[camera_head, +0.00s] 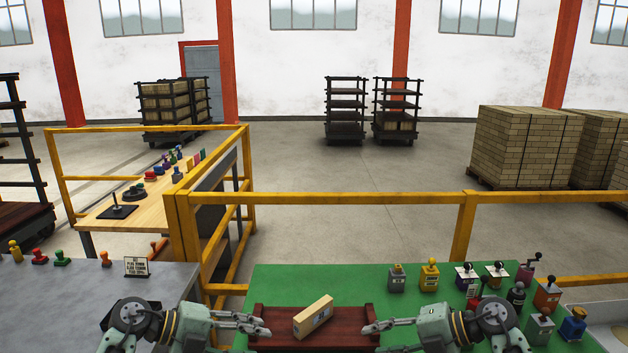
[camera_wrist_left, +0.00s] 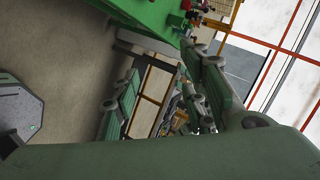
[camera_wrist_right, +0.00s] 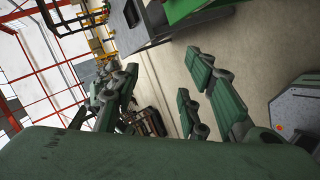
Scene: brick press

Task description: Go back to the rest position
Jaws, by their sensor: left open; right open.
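My left gripper (camera_head: 262,326) comes in at the bottom of the head view, left of a brick. My right gripper (camera_head: 372,328) is to the right of it. Both are open and empty, with fingers apart in the wrist views, where the left gripper (camera_wrist_left: 165,95) and the right gripper (camera_wrist_right: 160,100) also show. The pale tan brick (camera_head: 314,316) lies at an angle on a dark red board (camera_head: 284,344), apart from both grippers. The board rests on a green table (camera_head: 350,280).
Several stamps, including a yellow one (camera_head: 429,275), stand on the green table's right side. A grey table (camera_head: 75,300) with small stamps and a sign (camera_head: 136,267) is at left. A yellow railing (camera_head: 340,198) runs behind. Brick stacks (camera_head: 520,145) and racks (camera_head: 345,110) stand far back.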

